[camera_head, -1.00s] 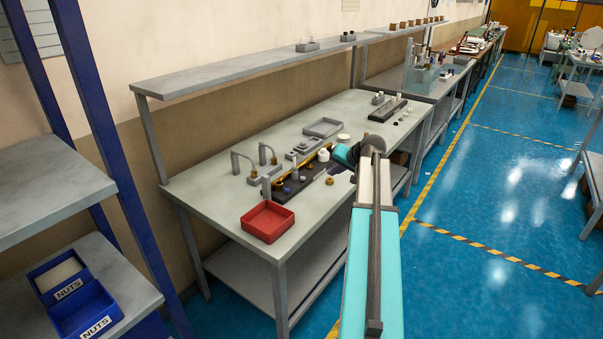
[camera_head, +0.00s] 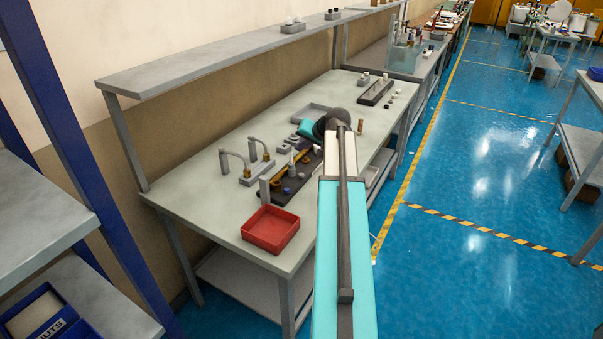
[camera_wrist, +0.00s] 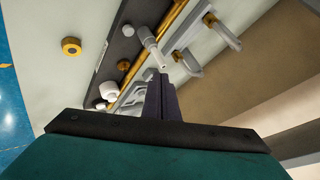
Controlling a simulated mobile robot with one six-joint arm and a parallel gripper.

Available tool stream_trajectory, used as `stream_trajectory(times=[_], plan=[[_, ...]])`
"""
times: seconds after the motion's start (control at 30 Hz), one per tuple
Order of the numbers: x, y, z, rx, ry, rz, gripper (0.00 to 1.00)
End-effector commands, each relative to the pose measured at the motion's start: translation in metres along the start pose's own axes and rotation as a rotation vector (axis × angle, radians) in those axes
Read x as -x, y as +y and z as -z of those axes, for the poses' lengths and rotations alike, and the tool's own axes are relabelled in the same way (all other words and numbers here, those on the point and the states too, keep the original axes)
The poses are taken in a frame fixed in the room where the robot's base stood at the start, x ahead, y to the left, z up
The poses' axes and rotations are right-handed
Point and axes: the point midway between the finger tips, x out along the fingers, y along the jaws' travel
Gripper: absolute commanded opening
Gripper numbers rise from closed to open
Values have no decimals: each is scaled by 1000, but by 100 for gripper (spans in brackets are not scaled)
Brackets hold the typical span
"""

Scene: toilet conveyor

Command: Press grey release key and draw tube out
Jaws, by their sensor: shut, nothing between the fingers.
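A brass tube (camera_wrist: 172,20) lies along a black fixture plate (camera_wrist: 122,52) in the wrist view. A pale grey-white cylinder (camera_wrist: 150,40) with a narrow tip lies across the plate. My gripper (camera_wrist: 162,82) is shut and empty, its fingertips in front of the fixture near this cylinder in the picture; I cannot tell whether they touch anything. White round parts (camera_wrist: 108,90) sit beside the fingers. In the head view the black fixture (camera_head: 283,190) is on the bench, partly hidden by my arm, and my fingers are hidden. I cannot single out the grey release key for certain.
A red tray (camera_head: 270,230) stands at the bench's near corner. Two bent-spout fittings (camera_head: 233,160) stand left of the fixture. A grey tray (camera_head: 306,112) lies farther back. A brass cylinder (camera_head: 360,127) stands right of my arm. The left bench surface (camera_head: 190,198) is clear.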

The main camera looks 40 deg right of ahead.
Motion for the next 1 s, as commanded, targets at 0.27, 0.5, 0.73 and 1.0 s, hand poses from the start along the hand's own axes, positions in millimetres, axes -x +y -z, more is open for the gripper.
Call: stream_trajectory(times=[0.27, 0.5, 0.73, 1.0], plan=[[6, 14, 6, -13, 10, -10, 0], [4, 23, 5, -19, 13, -14, 0], [-8, 33, -3, -20, 14, -15, 0], [-26, 48, -16, -20, 14, -15, 0]])
